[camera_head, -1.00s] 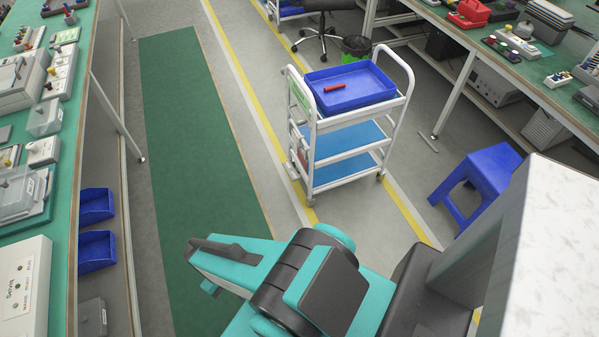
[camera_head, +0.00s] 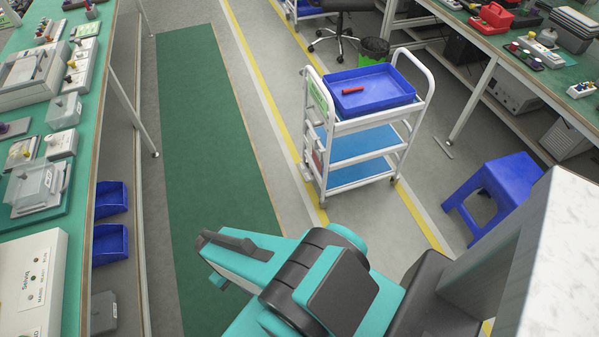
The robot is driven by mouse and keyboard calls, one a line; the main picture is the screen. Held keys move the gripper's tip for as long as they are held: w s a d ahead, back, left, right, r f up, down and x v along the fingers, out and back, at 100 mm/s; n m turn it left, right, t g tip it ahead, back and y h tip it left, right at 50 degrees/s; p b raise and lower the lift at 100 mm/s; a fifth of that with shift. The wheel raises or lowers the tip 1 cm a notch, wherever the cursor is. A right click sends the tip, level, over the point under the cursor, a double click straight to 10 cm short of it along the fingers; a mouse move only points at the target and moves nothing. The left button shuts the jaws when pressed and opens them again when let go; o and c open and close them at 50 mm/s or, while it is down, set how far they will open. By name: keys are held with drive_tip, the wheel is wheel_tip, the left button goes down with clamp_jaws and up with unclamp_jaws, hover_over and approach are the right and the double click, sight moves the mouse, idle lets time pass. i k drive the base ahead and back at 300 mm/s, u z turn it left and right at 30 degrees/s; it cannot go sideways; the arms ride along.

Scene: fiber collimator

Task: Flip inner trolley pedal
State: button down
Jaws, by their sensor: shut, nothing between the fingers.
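A white trolley (camera_head: 343,127) with three levels stands on the grey floor, right of the picture's middle. Its blue shelves (camera_head: 360,147) show below the top. Casters show at its feet, one at the near left corner (camera_head: 323,205). A small pale part (camera_head: 306,173) sits low at its left side; I cannot tell whether this is a pedal. Any pedal on the inner side is too small or hidden. My teal and black arm crosses the lower middle, apart from the trolley.
A blue tray (camera_head: 372,104) with a red object (camera_head: 353,90) lies on the trolley top. A blue stool (camera_head: 495,190) stands right of it. Workbenches line both sides. The green floor mat (camera_head: 215,150) is clear. A bin (camera_head: 374,50) stands behind the trolley.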

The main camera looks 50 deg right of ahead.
sight(307, 176)
drive_tip(key=i, duration=0.9)
drive_tip(key=z, duration=0.05)
